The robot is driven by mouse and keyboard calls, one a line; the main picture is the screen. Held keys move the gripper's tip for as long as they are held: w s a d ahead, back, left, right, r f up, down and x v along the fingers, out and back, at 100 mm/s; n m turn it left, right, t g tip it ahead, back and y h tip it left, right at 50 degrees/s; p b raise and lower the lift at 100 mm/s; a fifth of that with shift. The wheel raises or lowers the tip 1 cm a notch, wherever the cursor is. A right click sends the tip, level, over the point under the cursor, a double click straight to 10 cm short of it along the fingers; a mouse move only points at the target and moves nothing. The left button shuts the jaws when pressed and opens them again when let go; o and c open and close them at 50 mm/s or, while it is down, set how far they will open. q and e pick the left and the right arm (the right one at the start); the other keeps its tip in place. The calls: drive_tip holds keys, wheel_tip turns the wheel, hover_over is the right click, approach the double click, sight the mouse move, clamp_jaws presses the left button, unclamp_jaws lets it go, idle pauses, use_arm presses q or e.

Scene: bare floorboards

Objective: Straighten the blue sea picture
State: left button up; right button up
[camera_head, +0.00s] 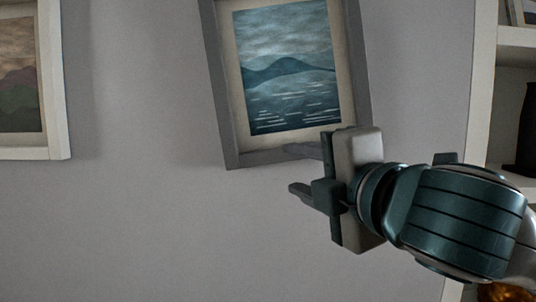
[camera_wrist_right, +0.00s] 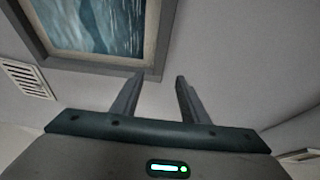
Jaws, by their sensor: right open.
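The blue sea picture (camera_head: 287,68) hangs on the grey wall in a grey frame with a pale mat. It is tilted, its top leaning left and its lower left corner below its lower right. My right gripper (camera_head: 294,170) is open and empty near the frame's bottom edge, covering its lower right corner in the head view. In the right wrist view the two fingers (camera_wrist_right: 158,82) stand apart, and the picture (camera_wrist_right: 98,22) shows beyond them. I cannot tell whether a finger touches the frame. My left gripper is not in view.
Another picture in a white frame (camera_head: 54,90) hangs at the left. A white shelf unit (camera_head: 482,80) stands at the right, with a dark vase (camera_head: 527,130) on it. A wall vent (camera_wrist_right: 27,80) shows in the right wrist view. The wall below the pictures is bare.

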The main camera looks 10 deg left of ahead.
sight(264, 158)
drive_tip(key=p+x, duration=0.4)
drive_tip(key=x, duration=0.7)
drive_tip(key=shift+w, duration=0.2)
drive_tip(key=shift+w+a, duration=0.35)
drive_tip(key=shift+w, duration=0.1)
